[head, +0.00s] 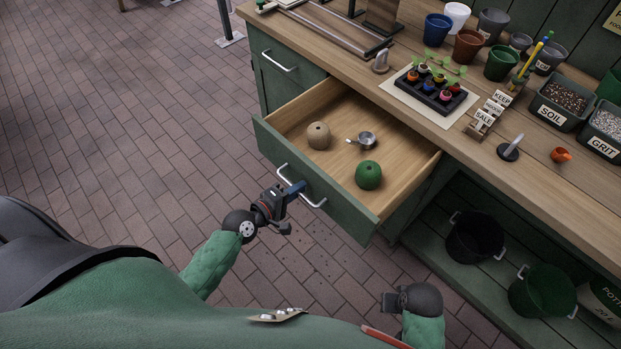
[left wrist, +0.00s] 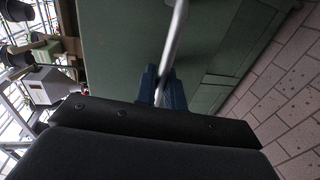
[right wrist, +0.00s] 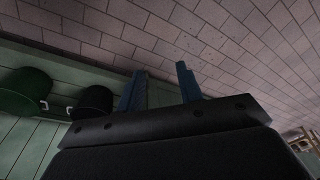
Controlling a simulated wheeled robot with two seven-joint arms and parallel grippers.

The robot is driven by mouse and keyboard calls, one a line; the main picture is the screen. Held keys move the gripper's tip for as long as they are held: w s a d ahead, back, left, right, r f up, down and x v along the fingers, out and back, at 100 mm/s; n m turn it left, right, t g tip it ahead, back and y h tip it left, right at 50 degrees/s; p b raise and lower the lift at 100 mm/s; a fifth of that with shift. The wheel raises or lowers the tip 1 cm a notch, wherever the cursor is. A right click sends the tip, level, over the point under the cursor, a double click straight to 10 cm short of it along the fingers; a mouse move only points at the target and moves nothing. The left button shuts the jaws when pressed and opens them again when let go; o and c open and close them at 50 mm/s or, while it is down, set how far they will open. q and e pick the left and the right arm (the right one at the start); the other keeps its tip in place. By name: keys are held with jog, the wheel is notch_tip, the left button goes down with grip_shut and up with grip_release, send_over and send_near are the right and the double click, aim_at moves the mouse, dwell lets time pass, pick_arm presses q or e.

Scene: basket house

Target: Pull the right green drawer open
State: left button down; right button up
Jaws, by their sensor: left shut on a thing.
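The right green drawer (head: 335,207) stands pulled out from the bench, its wooden inside showing. In it lie a tan ball of twine (head: 318,136), a small metal cup with a handle (head: 366,140) and a green ball of twine (head: 368,175). In the left wrist view the blue fingers (left wrist: 161,88) close around the handle bar (left wrist: 174,38). My right gripper (head: 392,301) hangs low in front of the bench, away from the drawer. In the right wrist view its fingers (right wrist: 161,88) are apart with nothing between them.
The left green drawer (head: 285,75) is closed. The bench top (head: 420,128) holds a seedling tray (head: 437,92), pots, and soil and grit bins (head: 561,105). Black (head: 475,238) and green (head: 543,291) buckets stand on the lower shelf. The brick floor (head: 110,120) at left is clear.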

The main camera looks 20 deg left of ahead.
pick_arm(q)
jog(key=shift+f+v, duration=0.2)
jog(key=shift+v, duration=0.8)
pick_arm(e)
jog(key=shift+r, duration=0.6)
pick_arm(q)
jog(key=c, duration=1.6)
grip_release()
jog(key=shift+c, duration=0.2)
pick_arm(e)
jog(key=shift+a, duration=0.1)
